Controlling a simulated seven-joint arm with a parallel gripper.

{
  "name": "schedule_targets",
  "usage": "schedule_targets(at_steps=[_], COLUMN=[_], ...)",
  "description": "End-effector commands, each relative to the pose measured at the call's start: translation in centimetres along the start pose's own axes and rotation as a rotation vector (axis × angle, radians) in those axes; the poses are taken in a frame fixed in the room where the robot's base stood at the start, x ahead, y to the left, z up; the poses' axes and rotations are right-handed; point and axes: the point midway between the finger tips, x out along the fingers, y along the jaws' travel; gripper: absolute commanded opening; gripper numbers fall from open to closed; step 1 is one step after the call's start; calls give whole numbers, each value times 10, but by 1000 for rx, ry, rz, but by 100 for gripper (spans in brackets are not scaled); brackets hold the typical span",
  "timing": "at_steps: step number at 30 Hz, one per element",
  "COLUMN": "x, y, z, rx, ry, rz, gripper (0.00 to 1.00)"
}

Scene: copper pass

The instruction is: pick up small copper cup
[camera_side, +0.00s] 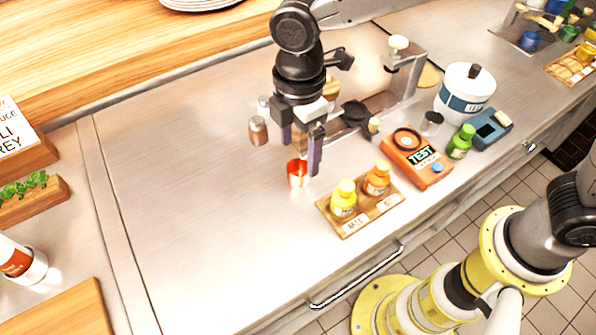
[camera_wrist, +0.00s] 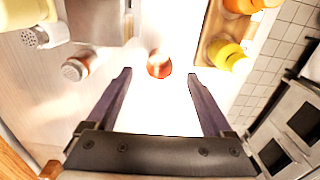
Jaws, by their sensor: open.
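A small shiny copper-red cup (camera_side: 297,173) stands on the steel counter (camera_side: 180,190) in the side view. It also shows in the wrist view (camera_wrist: 159,64), just beyond the fingertips and roughly centred between them. My gripper (camera_side: 301,158) is open and points down at the cup, with its purple-grey fingers close above and beside it. In the wrist view the two fingers (camera_wrist: 158,75) are wide apart with nothing between them. Whether a finger touches the cup cannot be told, but it looks apart.
A wooden tray (camera_side: 352,228) with yellow and orange bottles lies right of the cup. Shakers (camera_side: 258,130) stand to the left behind it. An orange TEST box (camera_side: 416,160), a green bottle (camera_side: 461,142) and a white pot (camera_side: 465,92) are further right. The counter's left side is clear.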

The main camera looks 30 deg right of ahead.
Motion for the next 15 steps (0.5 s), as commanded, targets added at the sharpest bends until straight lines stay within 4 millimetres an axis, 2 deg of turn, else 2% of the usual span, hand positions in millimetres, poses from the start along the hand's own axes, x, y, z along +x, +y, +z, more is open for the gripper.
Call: schedule_targets(at_steps=[5,12,15], x=[12,46,54], y=[0,0,0], z=[0,-2,-2], rx=[0,0,0], ry=[-2,-2,0], rz=[-2,-2,0], gripper=[86,86,86])
